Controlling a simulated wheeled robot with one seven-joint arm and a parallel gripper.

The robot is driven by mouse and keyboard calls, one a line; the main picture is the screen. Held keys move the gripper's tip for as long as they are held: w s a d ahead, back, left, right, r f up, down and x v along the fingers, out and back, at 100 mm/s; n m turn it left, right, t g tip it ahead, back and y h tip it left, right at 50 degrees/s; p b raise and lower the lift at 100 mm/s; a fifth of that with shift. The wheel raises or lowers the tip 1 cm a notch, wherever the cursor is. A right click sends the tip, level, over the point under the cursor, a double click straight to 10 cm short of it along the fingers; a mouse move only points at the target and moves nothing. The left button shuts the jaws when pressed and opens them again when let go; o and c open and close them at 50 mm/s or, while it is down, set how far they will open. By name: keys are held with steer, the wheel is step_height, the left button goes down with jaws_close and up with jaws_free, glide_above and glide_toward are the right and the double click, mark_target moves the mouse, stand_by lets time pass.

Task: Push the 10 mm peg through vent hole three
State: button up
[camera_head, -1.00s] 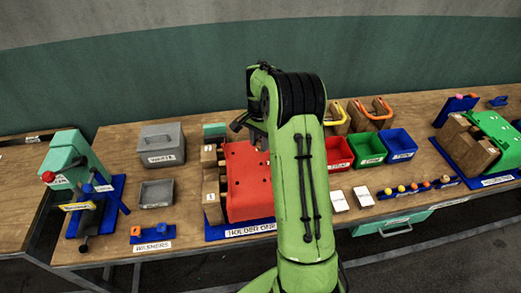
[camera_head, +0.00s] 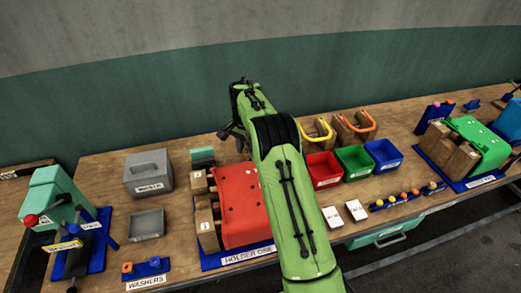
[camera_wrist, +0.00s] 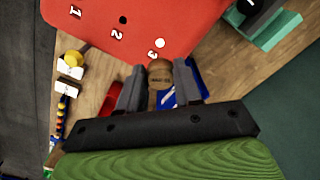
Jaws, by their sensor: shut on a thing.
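The red cover (camera_head: 238,200) sits on wooden blocks at the bench spot labelled HOLDER ONE. In the wrist view the red cover (camera_wrist: 135,25) carries white numbers 1, 2 and 3. A dark hole (camera_wrist: 123,19) is beside the 2, and a pale round spot (camera_wrist: 159,43) is beside the 3; I cannot tell whether that is open or filled. My gripper (camera_wrist: 160,74) is shut on a wooden, round-ended piece (camera_wrist: 160,73), apparently the peg's handle, just off the cover's edge near the 3. Its shaft is not visible. In the head view my arm hides the gripper's tips.
Red (camera_head: 323,169), green (camera_head: 359,161) and blue (camera_head: 384,154) bins stand right of the cover. A grey box (camera_head: 148,174) and a grey tray (camera_head: 147,224) are at left, near a teal press (camera_head: 50,195). A green cover (camera_head: 478,140) stands at far right.

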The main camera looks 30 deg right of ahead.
stand_by(0.3)
steer(key=shift+f+b, duration=1.45)
steer(key=shift+f, duration=1.4)
steer(key=shift+f, duration=0.45)
stand_by(0.3)
steer(key=shift+r+p, duration=2.05)
steer(key=shift+r, duration=1.05)
